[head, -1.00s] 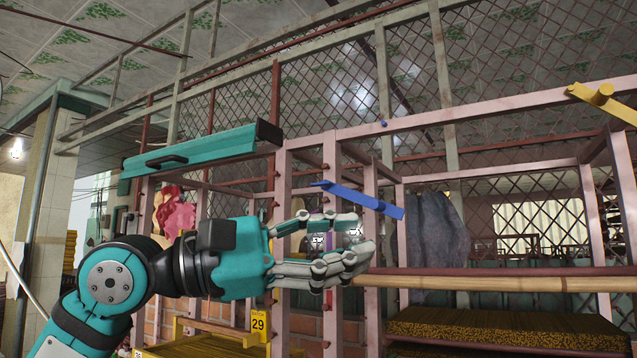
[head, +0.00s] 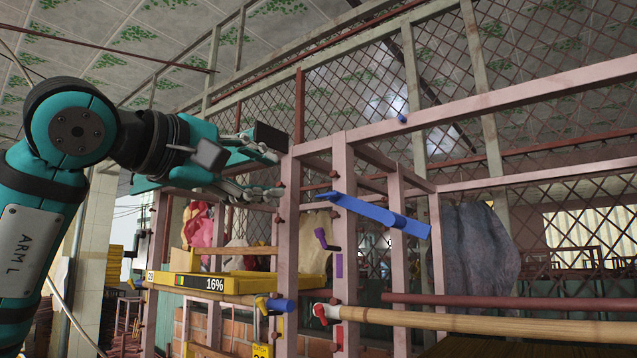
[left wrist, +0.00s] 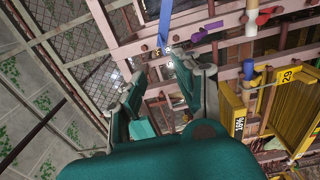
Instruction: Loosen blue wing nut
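A blue wing nut (head: 327,196) sits at the left end of a sloping blue bar (head: 382,215), against a pink upright of the frame. My left gripper (head: 280,175) is open and empty, up and left of the wing nut and apart from it. In the left wrist view the blue bar (left wrist: 163,24) runs down from the top edge beyond the gripper (left wrist: 165,68), whose fingers are spread apart. The nut itself is too small to make out there. My right gripper is not in view.
Pink uprights (head: 343,165) and rails surround the work area. A purple handle (head: 320,238), a red handle (head: 321,313) and a yellow handle (head: 262,304) lie lower. A bamboo pole (head: 480,323) runs right. A yellow tray (head: 250,286) marked 16% lies below my left gripper.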

